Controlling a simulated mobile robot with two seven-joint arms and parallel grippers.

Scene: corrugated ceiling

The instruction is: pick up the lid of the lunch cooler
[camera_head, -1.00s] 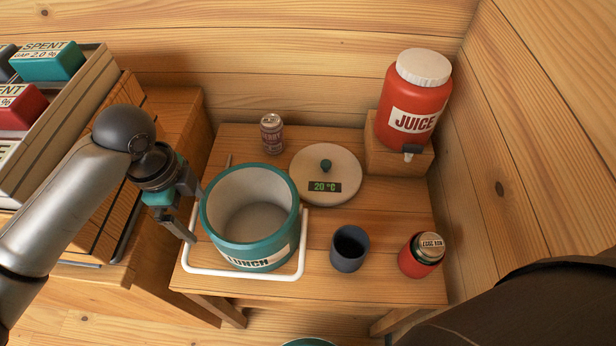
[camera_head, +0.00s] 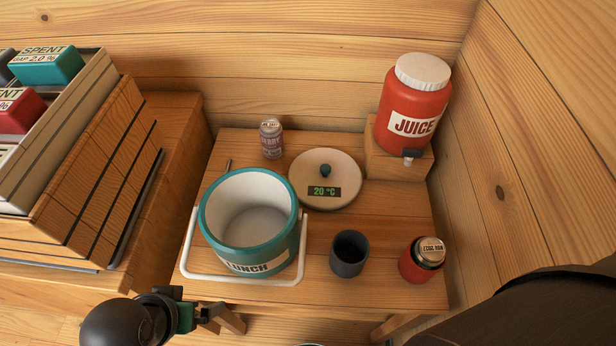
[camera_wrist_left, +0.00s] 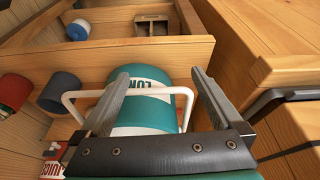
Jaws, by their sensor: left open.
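The cooler's lid (camera_head: 311,197) is a round, pale disc with a teal knob and a "20 °C" display. It lies flat on the small wooden table, behind and to the right of the cooler. The open lunch cooler (camera_head: 249,258) is teal and white, with its white handle lowered at the front. The cooler also shows in the left wrist view (camera_wrist_left: 143,112), beyond the fingers; the lid cannot be made out there. My left gripper (camera_head: 222,318) is open and empty at the table's front-left, below the cooler and well away from the lid. My right gripper is not in view.
A can (camera_head: 271,140) stands left of the lid. A red juice jug (camera_head: 408,105) sits on a wooden block (camera_head: 398,163) to its right. A dark cup (camera_head: 349,255) and a red jar (camera_head: 417,262) stand in front. A crate (camera_head: 85,120) of cartridges is at left.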

